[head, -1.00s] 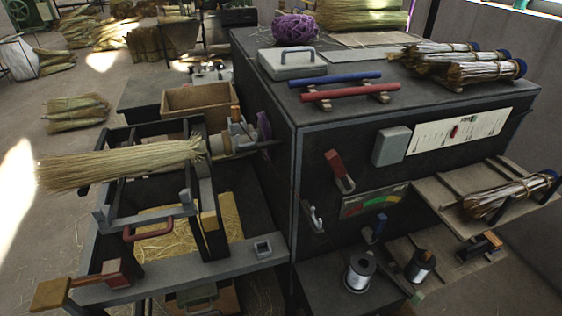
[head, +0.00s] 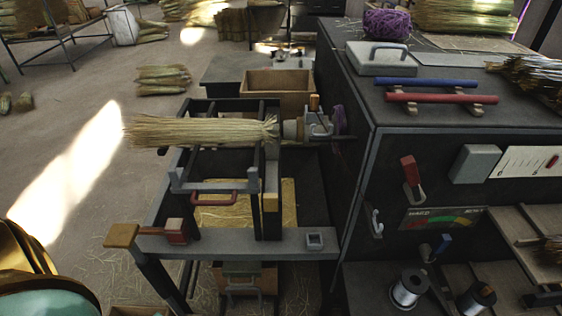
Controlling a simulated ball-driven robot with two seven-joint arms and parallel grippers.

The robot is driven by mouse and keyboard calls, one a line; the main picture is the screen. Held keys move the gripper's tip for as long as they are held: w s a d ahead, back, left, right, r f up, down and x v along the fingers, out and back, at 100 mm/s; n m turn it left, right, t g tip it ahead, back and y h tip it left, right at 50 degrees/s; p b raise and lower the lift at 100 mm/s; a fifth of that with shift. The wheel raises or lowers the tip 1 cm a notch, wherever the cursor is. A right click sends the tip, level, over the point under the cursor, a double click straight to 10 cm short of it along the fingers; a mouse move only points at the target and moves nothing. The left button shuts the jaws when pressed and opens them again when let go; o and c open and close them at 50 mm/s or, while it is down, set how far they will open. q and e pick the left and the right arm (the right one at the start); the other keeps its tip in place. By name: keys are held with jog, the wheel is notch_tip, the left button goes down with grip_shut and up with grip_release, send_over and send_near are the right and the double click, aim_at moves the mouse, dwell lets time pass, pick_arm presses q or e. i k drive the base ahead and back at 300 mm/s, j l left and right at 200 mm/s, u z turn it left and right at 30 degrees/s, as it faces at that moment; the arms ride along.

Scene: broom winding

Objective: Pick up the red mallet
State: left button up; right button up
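A red block-like head with a paler top, which looks like the red mallet (head: 177,232), lies on the left part of the grey front rail (head: 245,241) of the winding frame. A short bar runs from it to a tan wooden block (head: 122,236) at the rail's left end; I cannot tell whether this is its handle. Neither of my grippers is in view, and nothing is seen touching the red head.
A straw bundle (head: 200,131) sticks out left from the winding clamp (head: 318,124) above the frame. The dark cabinet (head: 360,190) stands on the right, with a red-handled lever (head: 411,171) and a wire spool (head: 408,290). The floor at left is mostly open.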

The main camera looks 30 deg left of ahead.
aim_at(177, 230)
jog(key=u, duration=0.4)
jog(key=j+u, duration=0.1)
jog(key=u, duration=0.65)
jog(key=i+u, duration=0.1)
jog(key=u, duration=0.3)
jog(key=j+z, duration=0.15)
jog(key=j, duration=0.5)
jog(key=k, duration=0.05)
